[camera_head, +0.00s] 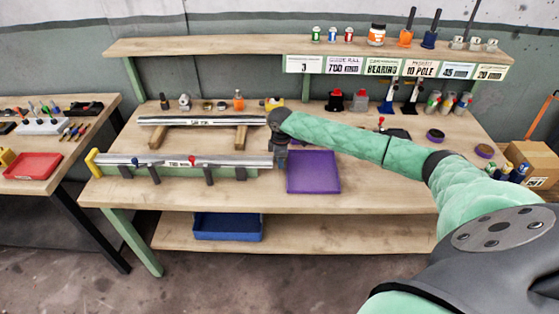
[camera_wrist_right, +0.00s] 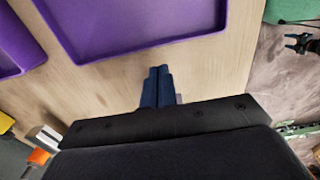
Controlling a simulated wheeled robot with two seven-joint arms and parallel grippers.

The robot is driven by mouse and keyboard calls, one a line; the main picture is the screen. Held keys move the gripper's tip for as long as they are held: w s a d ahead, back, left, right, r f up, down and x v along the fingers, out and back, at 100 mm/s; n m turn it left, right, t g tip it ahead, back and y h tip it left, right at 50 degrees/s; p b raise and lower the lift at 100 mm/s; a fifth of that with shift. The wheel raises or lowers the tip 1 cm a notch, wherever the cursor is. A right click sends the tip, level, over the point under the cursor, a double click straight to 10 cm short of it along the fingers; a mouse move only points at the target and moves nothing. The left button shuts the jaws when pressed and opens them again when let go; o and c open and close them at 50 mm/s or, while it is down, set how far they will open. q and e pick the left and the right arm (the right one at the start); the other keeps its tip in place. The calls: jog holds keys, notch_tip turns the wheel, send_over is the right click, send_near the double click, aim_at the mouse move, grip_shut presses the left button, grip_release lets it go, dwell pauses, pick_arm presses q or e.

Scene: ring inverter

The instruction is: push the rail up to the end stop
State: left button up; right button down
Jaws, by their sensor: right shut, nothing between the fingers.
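A long silver rail (camera_head: 215,160) lies in a fixture with dark clamps and a green base along the bench's front left. A yellow end stop (camera_head: 92,162) stands at the fixture's left end. I cannot tell whether the rail touches it. My right gripper (camera_head: 280,163) points down beside the rail's right end, close to it; contact is unclear. Its blue fingers (camera_wrist_right: 157,86) are together and empty in the right wrist view. My left gripper is in neither view.
A second silver rail (camera_head: 200,121) rests on wooden blocks behind. A purple tray (camera_head: 313,188) lies just right of my right gripper and also shows in the right wrist view (camera_wrist_right: 135,50). A blue bin (camera_head: 228,228) sits on the lower shelf.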

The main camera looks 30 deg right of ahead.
jog(key=shift+s+d+p, duration=0.4)
jog(key=shift+s+d, duration=0.05)
jog(key=shift+d, duration=0.35)
jog(key=shift+d+r, duration=0.1)
jog(key=shift+r+b, duration=0.5)
jog(key=shift+r, duration=0.85)
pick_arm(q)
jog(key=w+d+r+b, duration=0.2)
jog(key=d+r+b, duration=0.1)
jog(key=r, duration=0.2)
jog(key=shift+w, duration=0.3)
pick_arm(e)
notch_tip(320, 180, up, 7)
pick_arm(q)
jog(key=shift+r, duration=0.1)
